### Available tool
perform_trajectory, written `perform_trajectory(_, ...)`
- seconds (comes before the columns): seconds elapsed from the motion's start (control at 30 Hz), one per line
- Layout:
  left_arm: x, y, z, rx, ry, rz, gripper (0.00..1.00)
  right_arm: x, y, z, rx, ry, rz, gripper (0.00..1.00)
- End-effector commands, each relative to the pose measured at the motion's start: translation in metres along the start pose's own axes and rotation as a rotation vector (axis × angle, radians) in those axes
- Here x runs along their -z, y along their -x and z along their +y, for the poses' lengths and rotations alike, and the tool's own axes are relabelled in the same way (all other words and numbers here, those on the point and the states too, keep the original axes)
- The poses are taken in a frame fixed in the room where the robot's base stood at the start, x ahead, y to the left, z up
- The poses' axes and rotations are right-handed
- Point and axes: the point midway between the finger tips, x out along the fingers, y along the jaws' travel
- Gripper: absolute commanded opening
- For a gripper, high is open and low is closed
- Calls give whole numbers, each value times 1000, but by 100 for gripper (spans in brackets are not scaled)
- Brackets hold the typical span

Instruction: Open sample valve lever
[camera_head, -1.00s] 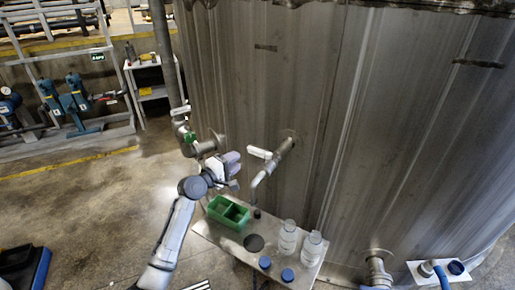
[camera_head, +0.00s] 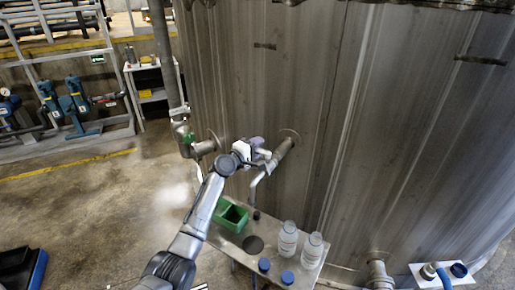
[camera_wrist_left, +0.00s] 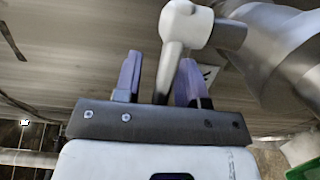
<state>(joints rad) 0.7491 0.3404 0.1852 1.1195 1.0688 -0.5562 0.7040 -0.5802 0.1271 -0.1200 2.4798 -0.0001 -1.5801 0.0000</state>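The sample valve is a grey metal pipe (camera_head: 283,154) sticking out of the tank wall, with a spout bending down. Its white lever (camera_wrist_left: 175,45) shows in the left wrist view, hanging from a white rounded hub beside the pipe. My left gripper (camera_head: 262,152) is at the valve and largely covers the lever in the head view. In the wrist view its two purple-grey fingers (camera_wrist_left: 160,82) are apart, with the lever's lower end between them. The lever looks close to the right finger; I cannot tell whether they touch. My right gripper is not in view.
Below the valve, a metal shelf (camera_head: 224,240) carries a green divided box (camera_head: 233,218), two clear bottles (camera_head: 287,239) and two blue caps (camera_head: 264,265). The large tank wall (camera_head: 370,120) closes off the back. A pipe with a green-handled valve (camera_head: 190,138) stands to the left.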

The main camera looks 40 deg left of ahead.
Motion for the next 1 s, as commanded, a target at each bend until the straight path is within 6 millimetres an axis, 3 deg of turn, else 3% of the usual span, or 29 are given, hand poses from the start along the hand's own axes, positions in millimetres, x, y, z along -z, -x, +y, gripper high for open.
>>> perform_trajectory(0.23, 0, 0, 0, 0, 0, 0, 35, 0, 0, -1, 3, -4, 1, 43)
perform_trajectory(0.6, 0, 0, 0, 0, 0, -1, 0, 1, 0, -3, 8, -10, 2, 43)
perform_trajectory(1.0, 0, 0, 1, 0, 0, 1, 0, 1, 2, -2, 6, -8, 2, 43)
